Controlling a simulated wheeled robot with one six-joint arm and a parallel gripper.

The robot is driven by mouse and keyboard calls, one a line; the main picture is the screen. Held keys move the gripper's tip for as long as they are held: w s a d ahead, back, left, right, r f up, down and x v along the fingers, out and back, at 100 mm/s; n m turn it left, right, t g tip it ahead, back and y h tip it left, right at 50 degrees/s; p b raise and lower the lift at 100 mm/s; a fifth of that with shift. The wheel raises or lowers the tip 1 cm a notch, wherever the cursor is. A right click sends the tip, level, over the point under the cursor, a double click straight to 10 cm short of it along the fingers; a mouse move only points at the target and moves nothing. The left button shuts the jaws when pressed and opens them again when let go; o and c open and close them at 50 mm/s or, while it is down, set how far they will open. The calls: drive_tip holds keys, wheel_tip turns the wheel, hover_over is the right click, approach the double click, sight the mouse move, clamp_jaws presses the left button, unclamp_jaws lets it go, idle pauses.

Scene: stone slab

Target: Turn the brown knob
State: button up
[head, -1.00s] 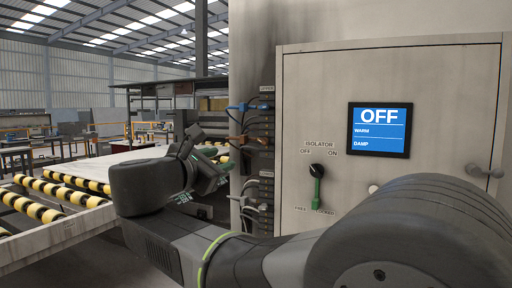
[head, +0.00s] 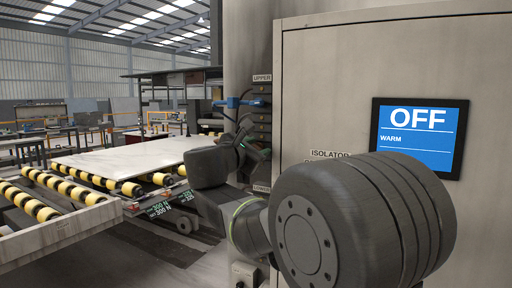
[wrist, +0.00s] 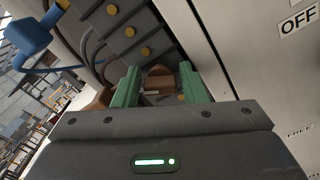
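In the wrist view a brown part, seemingly the brown knob (wrist: 161,72), shows between the green fingers of my gripper (wrist: 160,84). The fingers are spread, with the brown part lying between their tips; I cannot tell whether either finger touches it. Another brown piece (wrist: 98,101) shows left of the left finger; whether it belongs to the same knob is unclear. In the head view my gripper (head: 247,146) is mostly hidden by my arm, close to the side panel, and the brown knob is hidden.
A blue plug or lever (wrist: 34,42) sits beside the brown one and also shows in the head view (head: 236,102). A dark stack with several yellow-brown round parts (wrist: 128,31) is behind. The cabinet (head: 330,85) with a screen (head: 420,138) reading OFF stands right. A roller table (head: 75,210) lies left.

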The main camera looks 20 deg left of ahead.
drive_tip(key=c, duration=0.7)
drive_tip(key=shift+f+b, duration=0.1)
drive_tip(key=shift+b, duration=0.2)
